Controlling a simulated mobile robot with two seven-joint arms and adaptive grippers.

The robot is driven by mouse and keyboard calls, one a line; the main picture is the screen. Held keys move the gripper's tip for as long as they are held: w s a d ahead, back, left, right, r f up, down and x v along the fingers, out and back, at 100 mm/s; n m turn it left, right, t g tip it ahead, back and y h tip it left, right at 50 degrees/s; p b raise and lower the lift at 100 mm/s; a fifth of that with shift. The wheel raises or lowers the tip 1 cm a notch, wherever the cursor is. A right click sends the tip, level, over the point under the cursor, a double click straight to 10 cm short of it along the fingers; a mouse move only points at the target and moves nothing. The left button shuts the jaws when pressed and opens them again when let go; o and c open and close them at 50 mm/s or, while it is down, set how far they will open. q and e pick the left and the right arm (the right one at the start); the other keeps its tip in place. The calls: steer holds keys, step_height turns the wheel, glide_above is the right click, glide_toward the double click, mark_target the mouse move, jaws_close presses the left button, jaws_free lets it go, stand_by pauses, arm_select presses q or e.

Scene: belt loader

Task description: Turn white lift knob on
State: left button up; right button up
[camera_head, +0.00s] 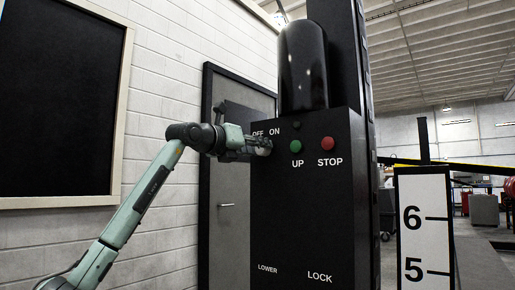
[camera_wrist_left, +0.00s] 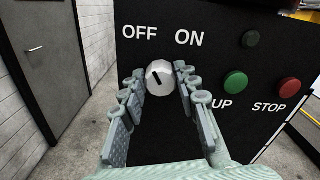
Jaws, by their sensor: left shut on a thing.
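The white lift knob (camera_wrist_left: 159,77) is on the front of the black control box (camera_head: 300,220), below the OFF and ON labels. Its dark pointer mark slants toward the upper left, on the OFF side. My left gripper (camera_wrist_left: 158,80) has one finger on each side of the knob and is shut on it. In the head view the left gripper (camera_head: 258,145) reaches the box from the left, and its fingers partly hide the knob (camera_head: 265,151). My right gripper is in neither view.
A green UP button (camera_head: 296,146), a red STOP button (camera_head: 327,143) and a small dark button (camera_head: 295,125) sit right of the knob. A grey door (camera_head: 228,215) and white brick wall are at left. A numbered white post (camera_head: 425,225) stands at right.

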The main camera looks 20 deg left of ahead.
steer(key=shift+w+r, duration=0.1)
arm_select(q)
steer(key=shift+d+m+p, duration=0.15)
steer(key=shift+m+p, duration=1.7)
steer(key=shift+m, duration=4.25)
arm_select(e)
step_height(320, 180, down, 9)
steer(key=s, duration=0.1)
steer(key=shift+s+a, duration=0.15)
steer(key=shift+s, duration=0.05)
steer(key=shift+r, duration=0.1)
arm_select(q)
steer(key=o, duration=1.2)
steer(key=shift+c, duration=0.2)
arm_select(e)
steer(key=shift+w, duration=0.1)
arm_select(q)
steer(key=shift+s, duration=0.2)
